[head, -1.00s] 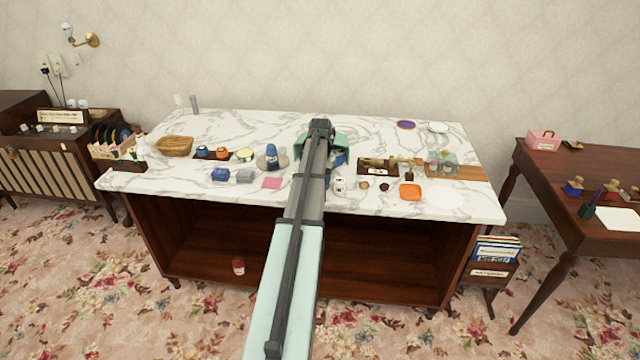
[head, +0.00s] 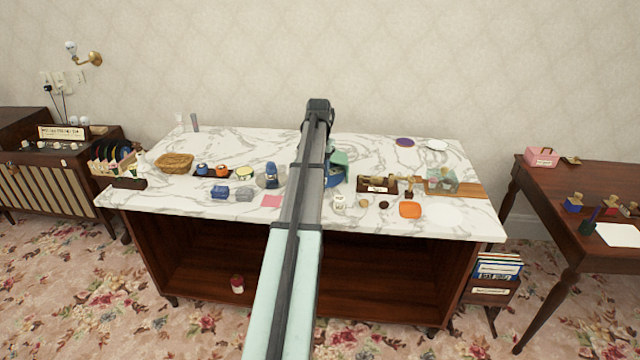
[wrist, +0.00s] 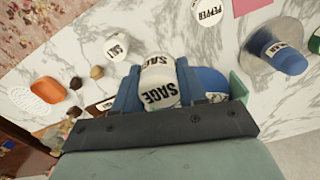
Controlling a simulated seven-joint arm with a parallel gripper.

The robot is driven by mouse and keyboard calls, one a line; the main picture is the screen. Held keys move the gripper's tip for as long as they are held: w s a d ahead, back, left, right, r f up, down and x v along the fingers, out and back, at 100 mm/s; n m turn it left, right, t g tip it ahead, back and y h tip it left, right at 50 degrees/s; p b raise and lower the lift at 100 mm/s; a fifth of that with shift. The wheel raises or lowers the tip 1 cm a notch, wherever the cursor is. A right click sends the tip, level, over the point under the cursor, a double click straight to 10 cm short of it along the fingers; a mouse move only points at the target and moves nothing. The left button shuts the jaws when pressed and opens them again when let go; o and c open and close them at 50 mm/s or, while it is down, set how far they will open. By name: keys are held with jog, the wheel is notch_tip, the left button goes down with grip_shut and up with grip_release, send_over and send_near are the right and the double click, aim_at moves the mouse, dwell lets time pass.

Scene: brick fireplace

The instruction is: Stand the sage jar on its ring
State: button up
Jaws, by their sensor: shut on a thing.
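In the wrist view my gripper (wrist: 159,68) is shut on a white jar with black SAGE lettering, the sage jar (wrist: 157,90), with one blue finger on each side. The jar lies across the view, and I cannot tell whether its base touches the marble. Its ring cannot be made out. A white round piece marked SALT (wrist: 117,46) and another marked PEPPER (wrist: 208,11) are on the marble beyond the fingers. A blue, white-labelled thing (wrist: 210,82) is close beside the right finger. In the head view my arm hides most of the gripper and the jar.
A blue jar (head: 271,173) stands on a grey disc left of my arm, near a pink square (head: 271,201). An orange dish (head: 410,210) and a dark wooden box (head: 376,184) are to the right. The marble top (head: 250,145) is fairly bare at the back.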

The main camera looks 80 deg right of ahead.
jog(key=w+d+r+m, duration=0.1)
jog(key=d+r+m, duration=0.4)
jog(key=m, duration=0.8)
jog(key=d+r+m, duration=0.3)
jog(key=d+m, duration=0.4)
jog(key=m, duration=0.7)
notch_tip(320, 180, down, 18)
jog(key=shift+d+f, duration=0.1)
jog(key=shift+d, duration=0.05)
jog(key=shift+f, duration=0.1)
jog(key=o, duration=1.1)
